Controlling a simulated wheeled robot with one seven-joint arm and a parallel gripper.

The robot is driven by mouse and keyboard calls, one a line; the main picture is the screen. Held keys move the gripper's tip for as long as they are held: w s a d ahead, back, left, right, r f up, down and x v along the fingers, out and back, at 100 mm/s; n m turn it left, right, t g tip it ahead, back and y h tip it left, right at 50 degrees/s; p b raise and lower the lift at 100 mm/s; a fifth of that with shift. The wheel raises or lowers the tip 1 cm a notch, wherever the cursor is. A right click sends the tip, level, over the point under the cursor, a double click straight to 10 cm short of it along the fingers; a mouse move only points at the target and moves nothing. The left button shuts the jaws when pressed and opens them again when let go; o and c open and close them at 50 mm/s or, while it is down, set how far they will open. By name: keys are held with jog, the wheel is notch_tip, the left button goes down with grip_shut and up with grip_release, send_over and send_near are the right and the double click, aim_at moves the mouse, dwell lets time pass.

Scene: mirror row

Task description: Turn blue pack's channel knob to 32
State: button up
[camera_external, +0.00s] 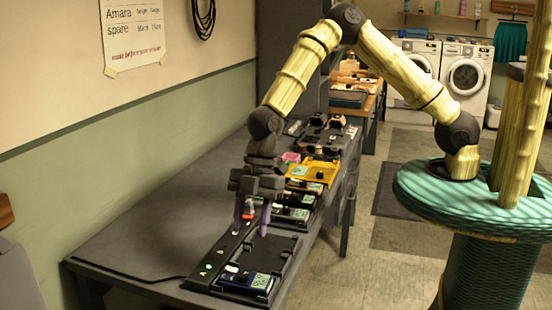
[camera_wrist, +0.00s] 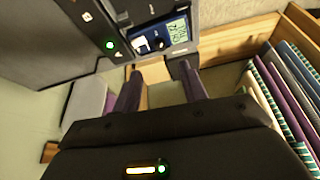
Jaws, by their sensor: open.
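The blue pack (camera_external: 246,282) lies at the near end of a dark charging rack (camera_external: 216,255) on the bench, beside a lit green light. In the wrist view the blue pack (camera_wrist: 165,37) is at top centre, with a small display, a white part and a dark round knob (camera_wrist: 158,44). The display's digits are too small and tilted to read. My gripper (camera_external: 251,228) is open, its purple fingers pointing down above the rack, behind the blue pack and apart from it. In the wrist view my gripper (camera_wrist: 161,72) shows nothing between its fingers.
More packs stand farther along the bench, including a yellow one (camera_external: 314,170) and a pink item (camera_external: 290,157). The bench (camera_external: 150,230) left of the rack is clear. A wall runs along its left.

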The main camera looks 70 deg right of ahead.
jog(key=v, duration=0.7)
jog(key=shift+r, duration=0.25)
jog(key=shift+d, duration=0.15)
jog(key=s+d+r+m+h, duration=0.1)
jog(key=s+d+m, duration=0.3)
jog(key=d, duration=0.6)
jog(key=s+d+m+t+h, duration=0.1)
jog(key=s+d+m, duration=0.4)
jog(key=d, duration=0.5)
jog(key=s+d+r+m+t+h, duration=0.1)
jog(key=s+d+m, duration=0.3)
jog(key=d+m, duration=0.4)
jog(key=shift+s+d+r+h+p, duration=0.3)
jog(key=shift+d+r+h+p, duration=0.1)
jog(key=shift+d+h, duration=0.5)
jog(key=shift+d, duration=0.1)
